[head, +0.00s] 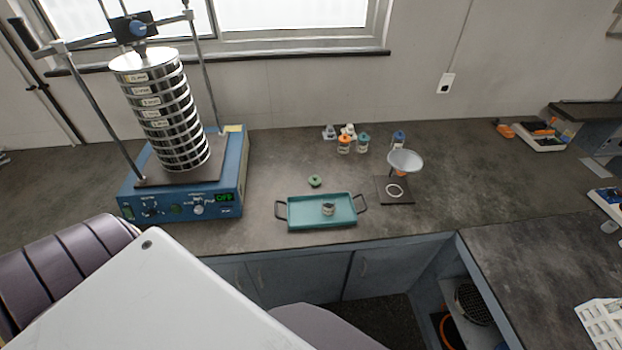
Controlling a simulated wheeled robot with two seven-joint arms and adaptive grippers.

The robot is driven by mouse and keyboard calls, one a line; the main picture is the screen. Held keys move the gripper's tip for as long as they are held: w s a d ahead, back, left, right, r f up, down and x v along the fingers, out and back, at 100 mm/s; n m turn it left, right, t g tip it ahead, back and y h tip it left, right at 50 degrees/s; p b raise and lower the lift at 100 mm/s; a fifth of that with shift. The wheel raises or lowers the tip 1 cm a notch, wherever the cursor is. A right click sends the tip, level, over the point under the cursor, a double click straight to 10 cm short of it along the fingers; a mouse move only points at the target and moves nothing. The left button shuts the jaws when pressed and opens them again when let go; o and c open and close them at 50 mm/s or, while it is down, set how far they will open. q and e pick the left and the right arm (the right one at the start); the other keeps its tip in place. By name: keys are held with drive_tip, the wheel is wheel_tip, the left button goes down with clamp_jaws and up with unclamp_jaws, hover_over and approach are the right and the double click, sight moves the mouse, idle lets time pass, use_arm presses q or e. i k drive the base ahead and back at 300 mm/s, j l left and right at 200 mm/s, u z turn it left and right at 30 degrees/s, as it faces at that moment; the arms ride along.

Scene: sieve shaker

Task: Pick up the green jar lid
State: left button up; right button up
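The green jar lid (315,181) lies on the dark worktop, just behind the teal tray (300,216) and apart from it. A small open jar (328,208) stands in the tray. Neither of my grippers shows in the head view. A large white panel and dark rounded parts, which look like my own body, fill the lower left and bottom middle.
A sieve shaker (180,185) with a tall sieve stack stands left of the lid. Several small jars (344,145) stand farther back. A funnel (405,160) on a stand is to the right. The worktop around the lid is clear.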

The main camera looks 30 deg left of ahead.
sight(314, 180)
drive_tip(key=i+l+u, duration=0.7)
drive_tip(key=l+u, duration=0.15)
drive_tip(key=l, duration=0.2)
